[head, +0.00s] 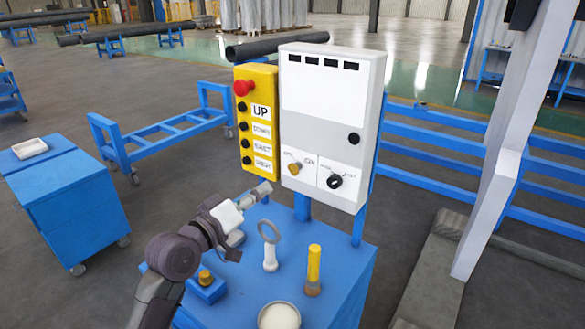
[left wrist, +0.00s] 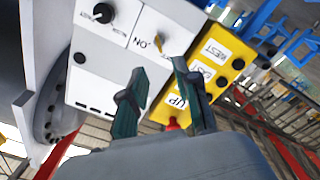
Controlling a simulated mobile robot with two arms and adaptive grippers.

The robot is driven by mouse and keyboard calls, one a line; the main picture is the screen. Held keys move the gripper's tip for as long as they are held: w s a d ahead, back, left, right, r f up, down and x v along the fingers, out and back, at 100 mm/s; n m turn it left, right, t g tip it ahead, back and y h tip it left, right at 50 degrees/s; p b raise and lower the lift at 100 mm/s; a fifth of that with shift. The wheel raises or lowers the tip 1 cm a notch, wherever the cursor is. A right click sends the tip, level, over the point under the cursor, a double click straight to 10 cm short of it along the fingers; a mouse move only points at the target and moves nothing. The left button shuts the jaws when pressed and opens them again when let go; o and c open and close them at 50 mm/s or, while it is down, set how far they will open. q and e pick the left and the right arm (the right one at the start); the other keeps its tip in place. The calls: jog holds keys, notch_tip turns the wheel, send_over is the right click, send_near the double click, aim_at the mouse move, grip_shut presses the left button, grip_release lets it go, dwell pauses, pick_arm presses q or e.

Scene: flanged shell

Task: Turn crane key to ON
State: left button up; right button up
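The white control box (head: 330,110) stands upright on the blue cart. Its lower panel carries a small brass-yellow key (head: 295,168) on the left and a black knob (head: 335,181) on the right. My left gripper (head: 262,190) is just below and left of the key in the head view. In the left wrist view the gripper (left wrist: 162,70) is open, with two dark fingers apart and nothing between them. The key (left wrist: 158,42) shows beyond the fingertips, beside a label reading "ON". I cannot tell the key's exact setting. My right gripper is not in view.
A yellow button box (head: 257,135) with a red stop button (head: 242,88) adjoins the control box on the left. The blue cart top (head: 335,270) holds a white ring-topped stand (head: 269,250), a yellow-topped cylinder (head: 314,265) and a round white dish (head: 279,317).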

aim_at(290, 171)
pick_arm(q)
jog(key=p+x, duration=0.1)
jog(key=x, duration=0.9)
jog(key=shift+w+d, duration=0.45)
jog(key=shift+w, duration=0.05)
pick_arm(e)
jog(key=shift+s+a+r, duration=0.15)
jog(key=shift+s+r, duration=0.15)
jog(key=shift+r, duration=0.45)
pick_arm(q)
grip_shut()
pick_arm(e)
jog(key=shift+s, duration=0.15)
